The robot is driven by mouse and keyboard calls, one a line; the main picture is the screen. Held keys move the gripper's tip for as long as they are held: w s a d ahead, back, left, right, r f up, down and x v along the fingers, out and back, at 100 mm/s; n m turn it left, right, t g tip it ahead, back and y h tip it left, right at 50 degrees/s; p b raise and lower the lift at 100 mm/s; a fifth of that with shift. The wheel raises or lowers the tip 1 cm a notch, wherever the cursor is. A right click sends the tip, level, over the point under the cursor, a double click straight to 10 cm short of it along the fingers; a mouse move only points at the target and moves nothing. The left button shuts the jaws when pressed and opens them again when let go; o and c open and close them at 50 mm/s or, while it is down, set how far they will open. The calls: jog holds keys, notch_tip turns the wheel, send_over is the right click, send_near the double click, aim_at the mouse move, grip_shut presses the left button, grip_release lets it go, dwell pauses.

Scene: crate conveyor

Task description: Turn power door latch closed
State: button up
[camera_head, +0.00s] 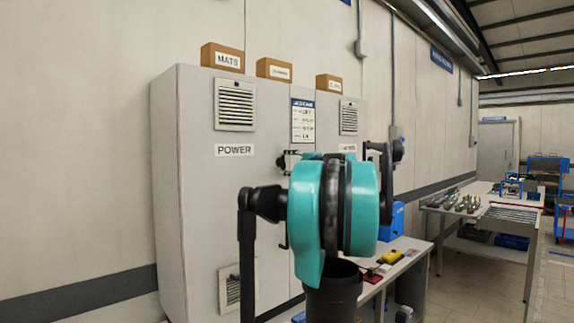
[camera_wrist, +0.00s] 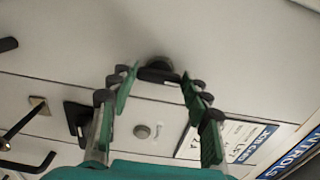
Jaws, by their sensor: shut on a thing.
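The power door latch (camera_wrist: 158,70) is a dark rounded piece on the pale cabinet door in the wrist view. My gripper (camera_wrist: 158,82) has its green, dark-jointed fingers on either side of it and is shut on it. The latch's lower part is partly hidden between the fingertips, and its exact angle is hard to tell. In the head view, the grey cabinet (camera_head: 170,180) has a door with a POWER label (camera_head: 234,150). My teal arm stands in front and hides most of the latch area.
In the wrist view, a round grey knob (camera_wrist: 142,131), a black fitting (camera_wrist: 75,117) and a sign (camera_wrist: 235,140) are near my fingers. In the head view, boxes (camera_head: 222,57) sit on the cabinet. A workbench (camera_head: 400,262) is close at right; open floor lies beyond.

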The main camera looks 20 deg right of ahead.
jog(key=o, duration=1.2)
jog(key=shift+c, duration=0.2)
jog(key=v, duration=1.2)
jog(key=s+a+f+n+g, duration=0.25)
jog(key=a+f, duration=0.45)
jog(key=f, duration=0.4)
jog(key=s+a+f+n+g, duration=0.2)
jog(key=a+f+g, duration=0.1)
jog(key=a+f, duration=0.6)
jog(key=s+a+f+n+g, duration=0.25)
jog(key=a+f, duration=0.35)
jog(key=f, duration=0.6)
jog(key=s+a+f+n+g+h, duration=0.1)
jog(key=s+f+n+g+h, duration=0.1)
jog(key=s+f, duration=0.7)
jog(key=s+a+f+n+g+h, duration=0.2)
jog(key=s+f+n+h, duration=0.2)
jog(key=s+f, duration=0.6)
notch_tip(320, 180, down, 5)
jog(key=shift+r+n+g, duration=0.1)
jog(key=shift+n+g, duration=0.3)
jog(key=shift+n, duration=0.1)
